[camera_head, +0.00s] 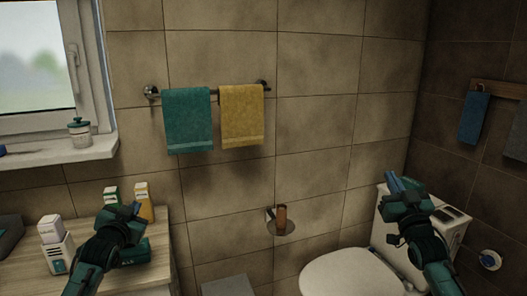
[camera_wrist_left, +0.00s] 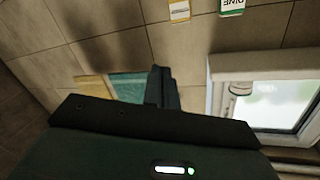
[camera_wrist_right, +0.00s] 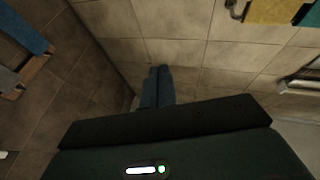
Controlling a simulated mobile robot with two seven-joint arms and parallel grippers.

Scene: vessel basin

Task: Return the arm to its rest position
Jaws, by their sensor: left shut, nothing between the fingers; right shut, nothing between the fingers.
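My left gripper (camera_head: 137,208) is at the lower left in the head view, in front of the wooden counter and its small boxes. Its fingers (camera_wrist_left: 162,87) are closed together and empty in the left wrist view. My right gripper (camera_head: 391,180) is at the lower right in the head view, in front of the toilet tank. Its fingers (camera_wrist_right: 157,87) are closed together and empty in the right wrist view. Part of the toilet tank is hidden behind the right arm.
The toilet (camera_head: 345,270) stands at the lower right. Teal (camera_head: 188,122) and yellow (camera_head: 242,115) towels hang on a wall rail. The window sill (camera_head: 60,152) is at the left.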

